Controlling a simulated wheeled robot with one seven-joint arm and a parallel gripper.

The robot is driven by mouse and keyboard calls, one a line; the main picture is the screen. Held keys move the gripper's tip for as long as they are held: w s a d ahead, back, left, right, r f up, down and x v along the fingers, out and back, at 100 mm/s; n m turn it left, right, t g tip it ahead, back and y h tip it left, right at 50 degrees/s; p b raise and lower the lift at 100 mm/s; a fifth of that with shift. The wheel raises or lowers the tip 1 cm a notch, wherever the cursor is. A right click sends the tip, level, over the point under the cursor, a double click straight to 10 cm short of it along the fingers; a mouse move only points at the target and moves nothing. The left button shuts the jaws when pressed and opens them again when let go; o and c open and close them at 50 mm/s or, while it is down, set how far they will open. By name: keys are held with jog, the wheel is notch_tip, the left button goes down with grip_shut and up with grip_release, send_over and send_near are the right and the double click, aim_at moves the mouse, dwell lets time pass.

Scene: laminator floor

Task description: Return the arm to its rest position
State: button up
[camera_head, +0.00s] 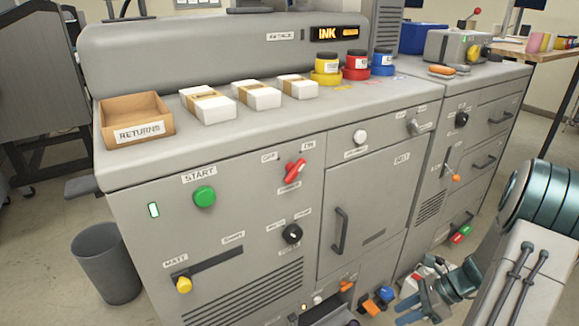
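My arm comes in at the lower right, with a teal ringed joint and a pale link. My gripper (418,300) is low at the bottom right, in front of the grey machine (215,245) and below its worktop. Its blue-grey fingers point left. They overlap each other and the dark parts behind, so I cannot tell whether they are apart. I see no object clearly held in them.
A returns box (138,133), white banded stacks (208,105) and ink pots (355,68) stand on the worktop. Knobs and a door handle (340,231) project from the front. A grey bin (106,265) stands at left. Floor shows at right.

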jog(key=s+a+r+n+h+p, duration=0.3)
jog(key=r+n, duration=0.4)
jog(key=r, duration=0.4)
jog(key=s+a+r+n+t+h+p, duration=0.1)
jog(key=s+a+r+n+h+p, duration=0.2)
jog(key=r, duration=0.9)
jog(key=s+a+r+n+t+h+p, duration=0.1)
jog(key=s+a+r+n+p, duration=0.3)
jog(key=a+r+n+p, duration=0.4)
notch_tip(320, 180, up, 4)
jog(key=n+h, duration=0.1)
jog(key=n, duration=0.3)
jog(key=shift+a+r+n+h, duration=0.2)
jog(key=shift+a+n+h, duration=0.1)
jog(key=shift+a+h, duration=0.1)
